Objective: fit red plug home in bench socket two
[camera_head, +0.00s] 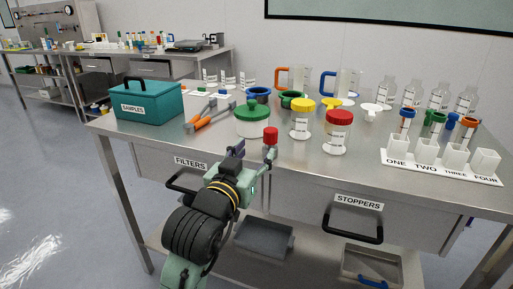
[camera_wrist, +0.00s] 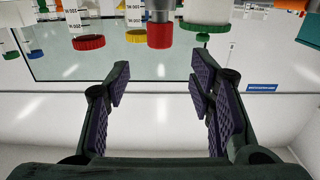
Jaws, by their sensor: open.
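The red plug (camera_head: 270,135) has a red top and stands near the bench's front edge, just beyond my gripper (camera_head: 253,154). In the wrist view, which is upside down, the red plug (camera_wrist: 159,36) has a grey body and sits ahead of the gap between my fingers (camera_wrist: 161,82). My gripper is open and empty, apart from the plug. Bench socket two (camera_head: 427,150) is a white square cup in the labelled row at the right, second from the left. Its inside is hard to make out. The plug's lower part is hidden in the head view.
Colour-topped containers (camera_head: 435,121) stand behind the sockets. A teal samples box (camera_head: 149,103) is at left. The front strip of bench (camera_head: 310,168) is clear.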

